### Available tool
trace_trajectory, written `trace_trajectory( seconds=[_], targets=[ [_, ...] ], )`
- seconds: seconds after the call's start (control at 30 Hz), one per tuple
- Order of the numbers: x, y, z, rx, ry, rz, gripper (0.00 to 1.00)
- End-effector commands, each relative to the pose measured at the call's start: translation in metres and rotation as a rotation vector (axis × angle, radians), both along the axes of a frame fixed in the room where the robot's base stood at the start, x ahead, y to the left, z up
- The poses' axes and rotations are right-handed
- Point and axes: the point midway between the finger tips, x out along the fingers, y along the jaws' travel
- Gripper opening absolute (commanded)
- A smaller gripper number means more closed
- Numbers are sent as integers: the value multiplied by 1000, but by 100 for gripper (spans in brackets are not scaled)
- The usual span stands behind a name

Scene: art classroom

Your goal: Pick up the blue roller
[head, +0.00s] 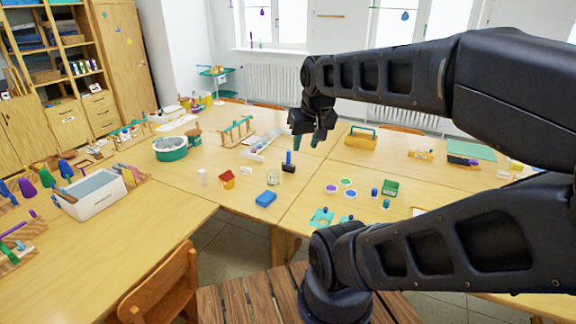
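My gripper (307,139) hangs above the middle of the table in the head view, fingers pointing down and apart, with nothing visible between them. Just below and left of it stands a small item with an upright blue handle on a dark base (289,163); it may be the blue roller, but it is too small to be sure. A gap in the picture separates it from the fingertips; their true distance is hard to judge. Small blue cylinders (374,192) stand to the right.
A clear glass (273,176) and a red-orange little house (227,179) stand close to the blue-handled item. A clear tray (262,145) lies behind it. A wooden chair (165,285) stands in front.

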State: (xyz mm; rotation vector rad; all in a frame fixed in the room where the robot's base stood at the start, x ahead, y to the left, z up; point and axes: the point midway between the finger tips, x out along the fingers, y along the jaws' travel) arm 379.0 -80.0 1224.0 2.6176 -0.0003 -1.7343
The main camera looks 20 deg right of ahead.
Motion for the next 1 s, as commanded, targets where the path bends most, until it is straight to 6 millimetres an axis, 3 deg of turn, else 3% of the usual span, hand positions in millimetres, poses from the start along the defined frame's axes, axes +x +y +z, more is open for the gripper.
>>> trace_trajectory(
  seconds=[0.47, 0.57, 0.83, 1.0],
  targets=[
    [0, 0, 0, 0, 0, 0, 36],
    [0, 0, 0, 0, 0, 0, 48],
    [1, 0, 0, 0, 0, 0, 48],
    [17, -2, 5, 12, 4, -15, 48]
  ],
)
